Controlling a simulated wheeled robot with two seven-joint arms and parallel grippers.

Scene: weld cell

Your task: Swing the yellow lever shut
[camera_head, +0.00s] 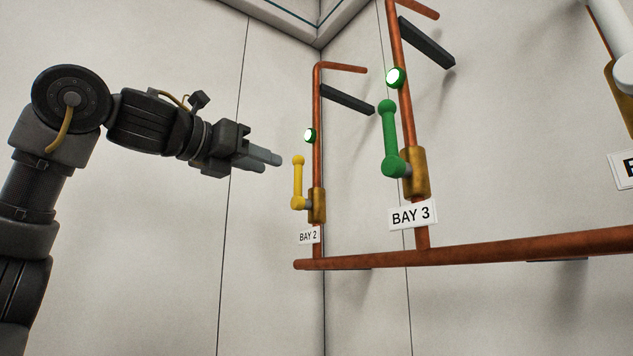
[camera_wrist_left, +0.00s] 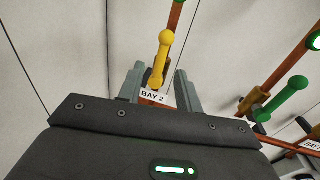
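The yellow lever (camera_head: 298,182) stands upright on the brass valve body of the BAY 2 pipe in the head view, its round knob at the top. My left gripper (camera_head: 280,161) is just left of the lever's knob, fingers pointing at it, with no contact visible. In the left wrist view the yellow lever (camera_wrist_left: 160,62) shows beyond and between the two grey fingers of my left gripper (camera_wrist_left: 158,92). These fingers are apart and nothing is held between them. My right gripper is in neither view.
A green lever (camera_head: 389,140) stands upright on the BAY 3 pipe to the right. A copper pipe (camera_head: 470,253) runs along below both bays. Green lamps (camera_head: 310,135) glow above the levers. Dark bars (camera_head: 347,98) jut near the pipes.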

